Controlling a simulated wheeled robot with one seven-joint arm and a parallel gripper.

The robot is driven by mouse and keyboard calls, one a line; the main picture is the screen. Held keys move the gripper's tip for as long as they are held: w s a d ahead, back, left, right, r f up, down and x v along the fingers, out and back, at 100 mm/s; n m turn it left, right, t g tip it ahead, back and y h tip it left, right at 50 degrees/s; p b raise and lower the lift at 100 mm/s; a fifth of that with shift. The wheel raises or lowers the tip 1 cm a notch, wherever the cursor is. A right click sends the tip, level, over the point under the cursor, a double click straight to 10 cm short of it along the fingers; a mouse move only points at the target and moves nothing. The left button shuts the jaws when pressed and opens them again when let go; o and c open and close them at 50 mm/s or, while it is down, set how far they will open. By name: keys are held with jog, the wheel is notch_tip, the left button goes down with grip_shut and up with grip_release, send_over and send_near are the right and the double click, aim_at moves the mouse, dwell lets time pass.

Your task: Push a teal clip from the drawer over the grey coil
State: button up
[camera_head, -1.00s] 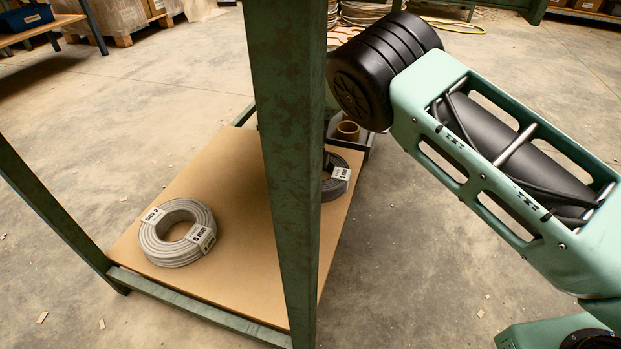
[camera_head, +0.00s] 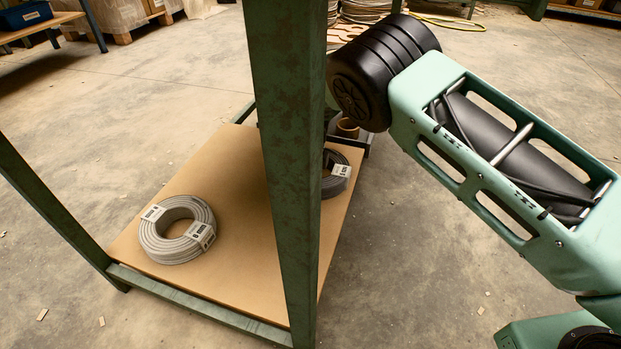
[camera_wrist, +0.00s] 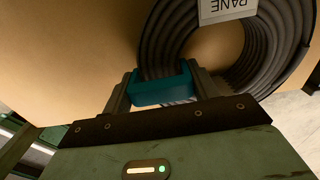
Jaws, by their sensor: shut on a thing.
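A light grey coil (camera_head: 176,230) with white labels lies flat on the board at the left in the head view. A dark coil (camera_head: 333,180) with a white label lies farther right, partly behind the green post. In the wrist view a dark ribbed coil (camera_wrist: 268,55) with a white label fills the upper right. My gripper (camera_wrist: 163,90) is shut on a teal clip (camera_wrist: 162,87), right at the near side of that coil's ring. I cannot tell whether the clip is around the ring or only against it. My gripper does not show in the head view.
The coils lie on a tan board (camera_head: 225,275) in a green metal frame. A thick green post (camera_head: 287,150) stands in front and blocks part of the view. The concrete floor around is mostly clear.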

jog(key=shift+f, duration=0.75)
dwell(0.5)
jog(key=o, duration=1.4)
jog(key=shift+c, duration=0.2)
jog(key=shift+r, duration=0.15)
jog(key=shift+r+p, duration=3)
jog(key=shift+r, duration=0.4)
